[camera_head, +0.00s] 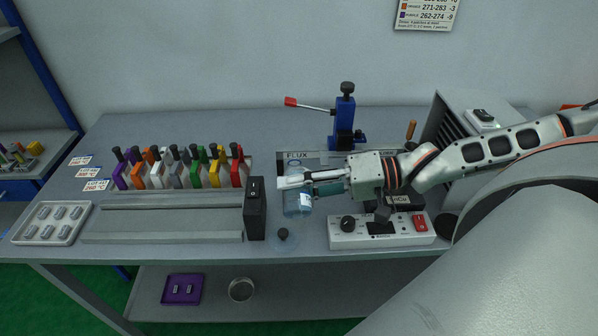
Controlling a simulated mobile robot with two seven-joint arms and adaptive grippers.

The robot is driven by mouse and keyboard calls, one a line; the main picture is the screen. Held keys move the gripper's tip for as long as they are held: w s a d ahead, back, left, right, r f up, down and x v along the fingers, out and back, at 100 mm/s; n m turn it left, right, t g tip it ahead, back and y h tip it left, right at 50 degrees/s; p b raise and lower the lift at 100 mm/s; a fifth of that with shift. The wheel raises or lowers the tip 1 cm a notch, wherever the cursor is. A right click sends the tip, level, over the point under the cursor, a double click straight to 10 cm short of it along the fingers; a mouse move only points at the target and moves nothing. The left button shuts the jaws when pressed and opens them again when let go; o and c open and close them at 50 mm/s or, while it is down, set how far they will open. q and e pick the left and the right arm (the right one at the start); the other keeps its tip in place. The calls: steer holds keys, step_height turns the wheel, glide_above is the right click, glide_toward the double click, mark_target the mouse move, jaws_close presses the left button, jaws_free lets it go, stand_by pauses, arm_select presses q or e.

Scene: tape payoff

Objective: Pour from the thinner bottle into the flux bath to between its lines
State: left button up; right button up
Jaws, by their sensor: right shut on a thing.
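My right gripper (310,184) comes in from the right and is shut on a clear bluish bottle (297,207) with a pale label. The bottle looks about upright, above or at the bench front of the FLUX plate; I cannot tell whether its base touches the bench. A grey plate marked FLUX (296,156) lies behind the bottle. The flux bath and its lines cannot be made out; the bottle and gripper cover much of that area. My left gripper is not in view.
A black switch box (255,208) stands close left of the bottle. A clear disc with a dark knob (283,236) lies in front. A white control box (381,230) is at right. A blue press (344,120) stands behind. Several coloured holders (180,167) stand left.

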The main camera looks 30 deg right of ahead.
steer(key=shift+w+r+n+p, duration=0.4)
steer(key=shift+n+p, duration=0.3)
steer(key=shift+p, duration=0.25)
steer(key=shift+t, duration=0.3)
stand_by(1.0)
